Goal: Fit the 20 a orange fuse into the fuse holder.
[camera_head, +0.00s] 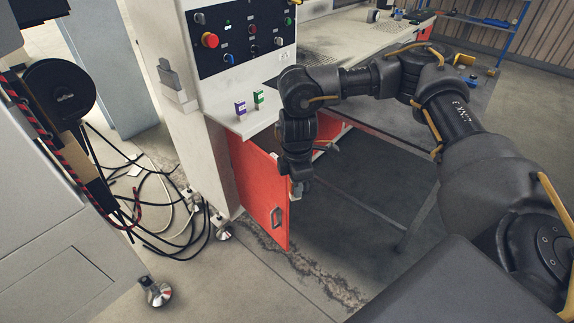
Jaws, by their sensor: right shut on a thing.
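My right gripper (298,188) points down beside the upper right edge of an open red cabinet door (262,195). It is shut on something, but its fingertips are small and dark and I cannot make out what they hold. I see no orange fuse and no fuse holder that I can identify. A purple block-like piece (240,108) and a green one (258,98) stand on the white ledge (232,124), left of my right arm. My left gripper is not in view.
A control panel (240,30) with a red stop button (210,40) rises above the ledge. Black and white cables (165,205) lie on the floor at left. A grey workbench (385,118) stands behind my right arm.

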